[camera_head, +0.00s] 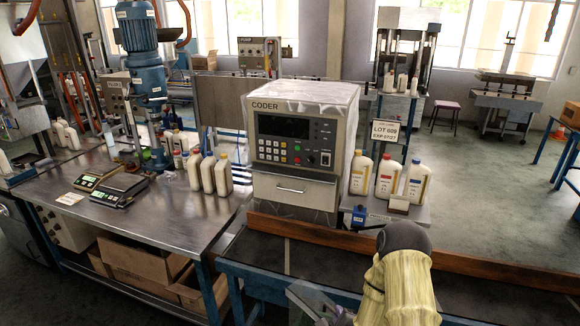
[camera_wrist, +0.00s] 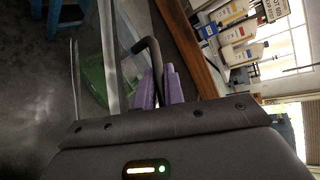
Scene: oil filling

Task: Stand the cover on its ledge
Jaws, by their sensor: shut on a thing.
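My gripper (camera_wrist: 160,88) shows in the wrist view, its two purple fingers shut on a thin black bent handle. The handle appears to belong to the cover, a clear pane (camera_wrist: 92,70) with pale edges and a greenish patch to the left of the fingers. In the head view, part of the clear cover (camera_head: 312,298) shows at the bottom, left of my arm. The cover is over or beside the near edge of the dark conveyor. I cannot tell whether it touches anything. I cannot identify its ledge with certainty.
A brown wooden rail (camera_head: 480,267) runs along the far side of the dark belt. Behind it stand the coder machine (camera_head: 292,150) and a small stand with several white bottles (camera_head: 387,178). A steel table (camera_head: 150,222) with scales and bottles is at left. Open floor lies at right.

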